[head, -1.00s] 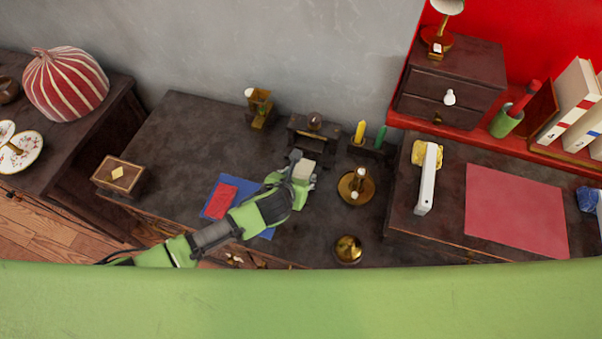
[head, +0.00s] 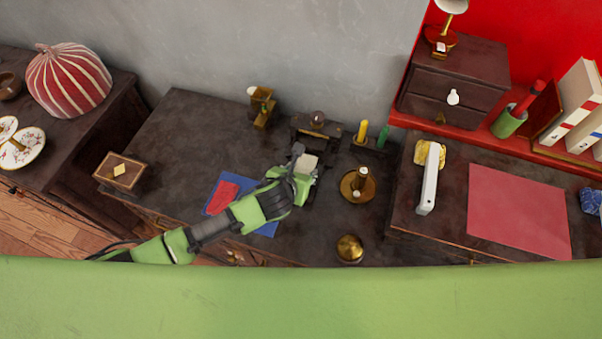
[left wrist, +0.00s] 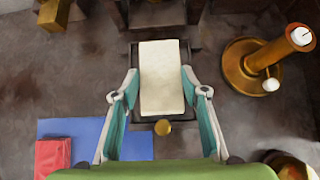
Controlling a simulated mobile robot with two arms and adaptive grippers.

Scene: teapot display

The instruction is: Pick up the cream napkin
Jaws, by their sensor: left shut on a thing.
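The cream napkin (head: 308,162) is a small pale rectangular block in the head view, at the tip of my left gripper (head: 303,172) above the dark desk. In the left wrist view the napkin (left wrist: 162,78) lies lengthwise between the two fingers of my left gripper (left wrist: 161,88). The fingertips sit against its two long sides, so the gripper is shut on it. A small brass knob (left wrist: 162,127) shows just below the napkin's near edge. Whether the napkin still touches anything beneath it is hard to tell. My right gripper is not in view.
A brass candle holder (head: 357,186) stands close on the right, with a brass dome (head: 350,249) nearer me. A dark wooden stand (head: 317,128) is just behind the napkin. A blue sheet (head: 268,230) and red booklet (head: 222,197) lie left. The desk's left middle is clear.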

